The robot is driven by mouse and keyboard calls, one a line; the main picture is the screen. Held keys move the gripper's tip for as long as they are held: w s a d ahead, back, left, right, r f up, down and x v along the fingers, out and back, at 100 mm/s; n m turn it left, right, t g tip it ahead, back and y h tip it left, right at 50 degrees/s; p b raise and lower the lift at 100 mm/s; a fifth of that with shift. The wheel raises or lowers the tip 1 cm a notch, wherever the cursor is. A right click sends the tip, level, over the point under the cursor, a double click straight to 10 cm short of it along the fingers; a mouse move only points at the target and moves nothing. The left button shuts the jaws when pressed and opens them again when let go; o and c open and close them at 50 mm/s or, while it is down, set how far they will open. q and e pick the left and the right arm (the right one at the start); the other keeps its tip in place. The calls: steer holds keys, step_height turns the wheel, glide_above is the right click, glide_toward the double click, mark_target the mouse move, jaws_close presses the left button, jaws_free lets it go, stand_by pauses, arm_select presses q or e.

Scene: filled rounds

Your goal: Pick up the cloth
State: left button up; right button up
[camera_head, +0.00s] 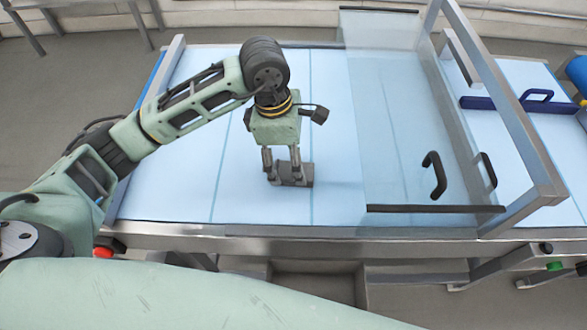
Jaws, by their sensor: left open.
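A small grey-brown piece (306,174), perhaps the cloth, lies on the pale blue surface. My left gripper (285,179) points down right at it, with its fingers at the piece's left part. The gripper is open, and its fingers and wrist hide part of the piece. I cannot tell whether the fingers touch it. My right gripper is not in view.
The pale blue bench top (190,190) is clear to the left of the gripper. A clear panel with a black handle (434,175) stands close on the right, held in a metal frame (502,110). A dark blue bar (500,104) lies beyond it.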

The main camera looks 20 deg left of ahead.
mark_target(282, 167)
arm_select(q)
steer(key=shift+d+f+p, duration=0.15)
steer(key=shift+f+p, duration=0.05)
steer(key=shift+f, duration=0.7)
steer(key=shift+d+f+p, duration=0.15)
steer(key=shift+f+p, duration=0.05)
steer(key=shift+f, duration=0.65)
steer(key=shift+w, duration=0.1)
steer(key=c, duration=1.2)
steer(key=shift+c, duration=0.2)
